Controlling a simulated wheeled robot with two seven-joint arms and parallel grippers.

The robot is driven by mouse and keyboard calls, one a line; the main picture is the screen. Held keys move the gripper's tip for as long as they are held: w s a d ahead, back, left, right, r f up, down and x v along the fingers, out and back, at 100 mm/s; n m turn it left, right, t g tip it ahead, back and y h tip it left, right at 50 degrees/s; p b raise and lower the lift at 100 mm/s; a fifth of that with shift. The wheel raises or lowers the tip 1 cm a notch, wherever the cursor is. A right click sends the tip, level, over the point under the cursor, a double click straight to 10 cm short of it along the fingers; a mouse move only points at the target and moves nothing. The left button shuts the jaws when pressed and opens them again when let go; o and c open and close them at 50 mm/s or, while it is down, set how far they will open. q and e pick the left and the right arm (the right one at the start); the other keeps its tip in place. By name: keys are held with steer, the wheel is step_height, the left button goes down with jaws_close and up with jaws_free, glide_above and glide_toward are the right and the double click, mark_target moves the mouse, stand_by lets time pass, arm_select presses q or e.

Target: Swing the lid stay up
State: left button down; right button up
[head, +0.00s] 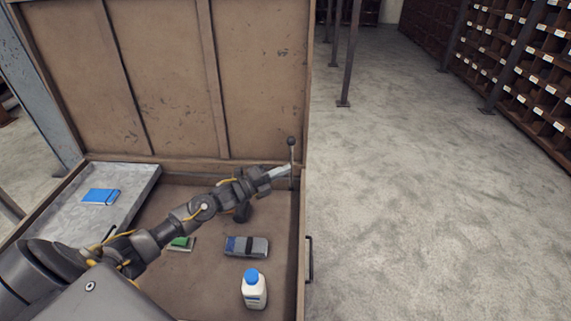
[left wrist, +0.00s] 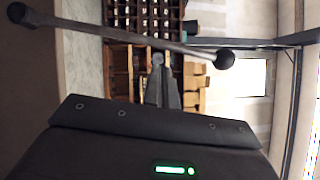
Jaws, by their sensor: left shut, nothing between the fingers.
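The lid stay (head: 291,160) is a thin rod with a dark ball knob, standing near upright at the chest's right back corner, beside the raised lid (head: 165,75). My left gripper (head: 288,170) reaches across the chest to the rod, below the knob. Its fingers are shut and empty. In the left wrist view the gripper (left wrist: 158,62) has its tips at the rod's middle; I cannot tell whether they touch it. My right gripper is out of view.
In the chest (head: 303,245) lie a blue-grey case (head: 247,247), a white bottle with a blue cap (head: 254,291) and a green item (head: 183,243). A blue book (head: 101,197) lies on a grey tray (head: 75,222). Floor at right is clear, with shelves (head: 515,60) beyond.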

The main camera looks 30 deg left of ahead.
arm_select(q)
steer(key=shift+w+a+r, duration=0.1)
steer(key=shift+w+a, duration=0.05)
steer(key=shift+w, duration=0.4)
steer(key=shift+w+a+r, duration=0.1)
steer(key=shift+w, duration=0.4)
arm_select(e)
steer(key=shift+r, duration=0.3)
